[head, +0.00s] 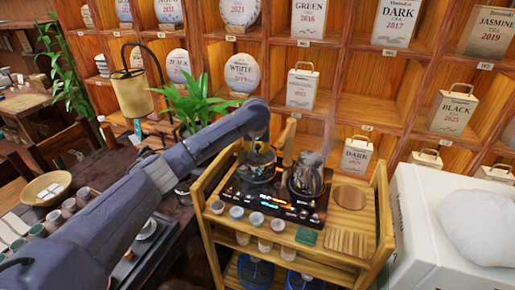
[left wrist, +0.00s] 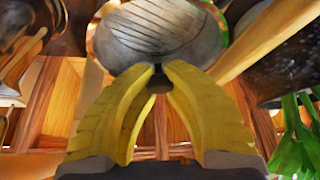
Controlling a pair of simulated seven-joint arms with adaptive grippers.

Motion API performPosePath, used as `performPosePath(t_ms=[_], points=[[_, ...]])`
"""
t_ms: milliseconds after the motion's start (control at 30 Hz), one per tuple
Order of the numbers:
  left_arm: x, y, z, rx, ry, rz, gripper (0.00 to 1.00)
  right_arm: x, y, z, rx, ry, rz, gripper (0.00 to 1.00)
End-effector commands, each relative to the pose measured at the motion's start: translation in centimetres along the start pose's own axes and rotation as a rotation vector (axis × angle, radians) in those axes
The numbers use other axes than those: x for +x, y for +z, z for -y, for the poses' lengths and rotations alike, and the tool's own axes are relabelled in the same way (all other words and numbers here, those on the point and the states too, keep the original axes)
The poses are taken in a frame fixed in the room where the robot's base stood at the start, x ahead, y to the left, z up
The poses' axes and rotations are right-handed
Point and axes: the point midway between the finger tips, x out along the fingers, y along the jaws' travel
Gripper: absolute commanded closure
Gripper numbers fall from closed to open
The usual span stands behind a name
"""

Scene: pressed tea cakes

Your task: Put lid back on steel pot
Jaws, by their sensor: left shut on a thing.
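My left gripper (head: 260,152) reaches over the left side of the cooktop on the wooden cart. In the left wrist view its yellow fingers (left wrist: 158,72) are shut on a small dark knob. Just beyond the fingertips is a round, shiny steel surface, which looks like the lid (left wrist: 160,35). In the head view a dark, shiny pot (head: 257,172) sits under the gripper, partly hidden by it. I cannot tell whether the lid touches the pot's rim. My right gripper is not in view.
A steaming dark vessel (head: 307,180) stands close on the right of the cooktop (head: 272,203). Small cups (head: 256,220) line its front edge. A round brown board (head: 350,197) and a slatted mat (head: 346,242) lie at the right. A plant (head: 193,100) stands behind the arm.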

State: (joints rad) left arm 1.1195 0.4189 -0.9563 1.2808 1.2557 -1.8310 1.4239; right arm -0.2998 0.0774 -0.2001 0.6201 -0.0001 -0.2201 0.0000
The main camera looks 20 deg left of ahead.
Motion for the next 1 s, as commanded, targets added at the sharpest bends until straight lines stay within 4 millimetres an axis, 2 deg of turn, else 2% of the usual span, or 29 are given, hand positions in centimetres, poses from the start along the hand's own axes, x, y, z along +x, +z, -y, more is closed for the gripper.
performPosePath(t_ms=[467, 500, 733, 900, 933, 1000], points=[[0.02, -0.01, -0.03, 0.000, 0.001, -0.001, 1.00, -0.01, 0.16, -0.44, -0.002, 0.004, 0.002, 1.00], [0.02, -0.01, -0.03, 0.000, 0.000, -0.001, 0.89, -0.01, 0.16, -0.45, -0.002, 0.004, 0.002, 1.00], [0.04, 0.00, -0.02, 0.000, 0.000, 0.000, 0.63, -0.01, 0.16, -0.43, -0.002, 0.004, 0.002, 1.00], [0.05, 0.01, -0.02, 0.000, 0.000, 0.000, 0.62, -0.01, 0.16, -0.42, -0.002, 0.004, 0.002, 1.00], [0.08, 0.04, -0.02, 0.000, 0.000, 0.000, 0.55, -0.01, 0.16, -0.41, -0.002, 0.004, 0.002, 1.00], [0.08, 0.04, -0.02, 0.000, 0.000, 0.000, 0.47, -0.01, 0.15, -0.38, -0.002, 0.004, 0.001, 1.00]])
